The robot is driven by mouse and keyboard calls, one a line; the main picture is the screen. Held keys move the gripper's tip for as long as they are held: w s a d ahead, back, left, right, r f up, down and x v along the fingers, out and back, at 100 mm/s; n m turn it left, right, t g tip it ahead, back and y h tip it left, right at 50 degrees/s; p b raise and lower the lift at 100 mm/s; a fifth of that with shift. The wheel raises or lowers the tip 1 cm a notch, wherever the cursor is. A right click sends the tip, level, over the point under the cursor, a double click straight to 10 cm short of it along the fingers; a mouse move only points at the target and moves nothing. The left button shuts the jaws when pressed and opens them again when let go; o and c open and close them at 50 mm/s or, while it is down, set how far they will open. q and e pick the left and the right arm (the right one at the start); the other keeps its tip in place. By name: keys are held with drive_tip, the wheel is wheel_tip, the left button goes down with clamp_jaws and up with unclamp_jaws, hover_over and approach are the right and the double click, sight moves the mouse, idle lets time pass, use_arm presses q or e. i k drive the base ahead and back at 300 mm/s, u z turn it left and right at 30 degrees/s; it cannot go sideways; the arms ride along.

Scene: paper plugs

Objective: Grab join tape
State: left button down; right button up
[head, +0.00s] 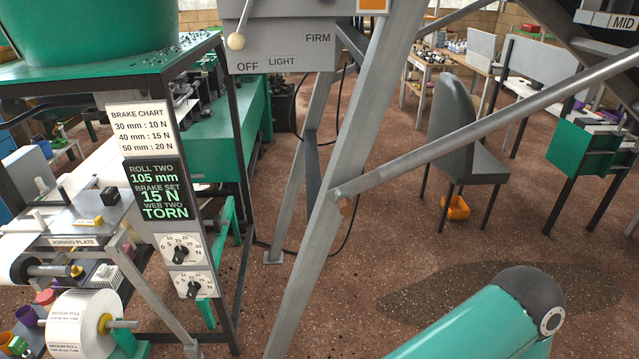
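A small yellow label (88,222) lies in front of the block, with print too small to read. I cannot tell for sure which item is the join tape. Neither of my grippers is in view. Only a green arm link of mine with a dark joint shows at the bottom right.
A sign post (151,190) with two dials stands right of the plate. A white paper roll (82,325) is below it. Grey slanted struts (345,180) cross the middle. A grey chair (465,130) and a dark floor patch (450,290) are at the right.

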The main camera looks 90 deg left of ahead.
sight(98, 222)
drive_tip(key=z, duration=0.55)
drive_tip(key=i, duration=0.25)
drive_tip(key=u, duration=3.4)
drive_tip(key=i, duration=0.3)
drive_tip(key=u, duration=1.8)
drive_tip(key=k, duration=0.55)
drive_tip(key=u, duration=0.35)
drive_tip(key=i, duration=1.75)
drive_tip(key=z, duration=0.45)
